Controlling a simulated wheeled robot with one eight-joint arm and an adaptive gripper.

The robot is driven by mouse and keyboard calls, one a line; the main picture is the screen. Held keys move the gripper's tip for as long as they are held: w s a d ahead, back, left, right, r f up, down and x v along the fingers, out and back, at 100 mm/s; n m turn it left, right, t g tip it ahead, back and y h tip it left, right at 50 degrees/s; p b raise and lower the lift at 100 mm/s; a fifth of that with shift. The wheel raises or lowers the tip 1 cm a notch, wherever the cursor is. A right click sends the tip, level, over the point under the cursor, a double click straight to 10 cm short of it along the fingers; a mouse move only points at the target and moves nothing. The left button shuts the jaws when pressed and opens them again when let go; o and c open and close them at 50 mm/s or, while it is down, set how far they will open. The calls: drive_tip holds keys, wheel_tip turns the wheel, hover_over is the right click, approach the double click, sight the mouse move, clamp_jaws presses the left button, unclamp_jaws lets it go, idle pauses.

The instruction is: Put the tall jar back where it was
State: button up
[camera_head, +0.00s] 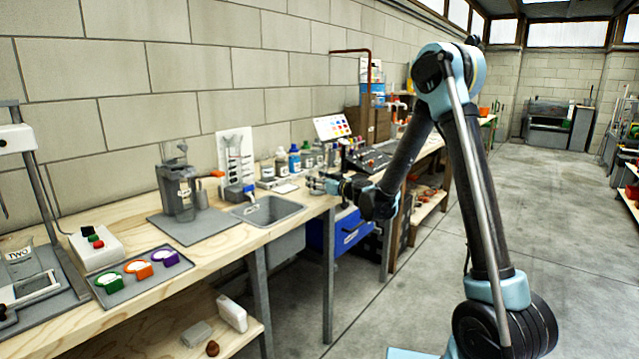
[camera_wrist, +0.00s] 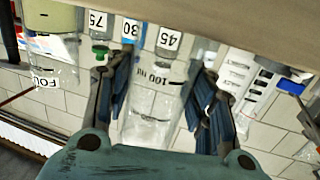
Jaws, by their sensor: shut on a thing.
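My gripper (camera_wrist: 162,85) is shut on a tall clear jar (camera_wrist: 150,128) marked "100 ml", which sits between the two blue finger pads in the wrist view. The wrist view is upside down, so the jar's label reads inverted. In the head view my gripper (camera_head: 318,184) is above the workbench, just right of the sink; the jar is too small and clear to make out there. I cannot tell whether the jar touches the bench.
Labelled bottles stand close by, among them a "45" bottle (camera_wrist: 170,40) and a blue-labelled bottle (camera_wrist: 131,30). The bottle row (camera_head: 294,160) lines the wall in the head view. The sink (camera_head: 268,211) is open left of my gripper.

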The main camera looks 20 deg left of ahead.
drive_tip(key=o, duration=1.2)
drive_tip(key=s+d+r+m+g+h, duration=0.1)
drive_tip(key=s+d+g+h, duration=0.1)
drive_tip(key=s+d, duration=0.85)
drive_tip(key=s+d+m+g+h, duration=0.15)
drive_tip(key=s+d, duration=0.55)
drive_tip(key=d, duration=0.7)
drive_tip(key=s+d+f+m+g+h, duration=0.1)
drive_tip(key=s+d+f+m+h, duration=0.1)
drive_tip(key=s+d, duration=0.6)
drive_tip(key=s+d+f+m+g+h, duration=0.1)
drive_tip(key=s+d+f+m+h, duration=0.2)
drive_tip(key=s+d+f+h, duration=0.2)
drive_tip(key=s+d+f+m+g+h, duration=0.2)
drive_tip(key=s+d+f+m+h, duration=0.1)
drive_tip(key=s+d, duration=0.8)
drive_tip(key=shift+s+d+f+m+h, duration=0.15)
drive_tip(key=shift+d+f+h, duration=0.1)
drive_tip(key=shift+d, duration=0.8)
drive_tip(key=shift+s+d+f+m+h, duration=0.1)
drive_tip(key=shift+d+h, duration=0.1)
drive_tip(key=shift+d, duration=0.85)
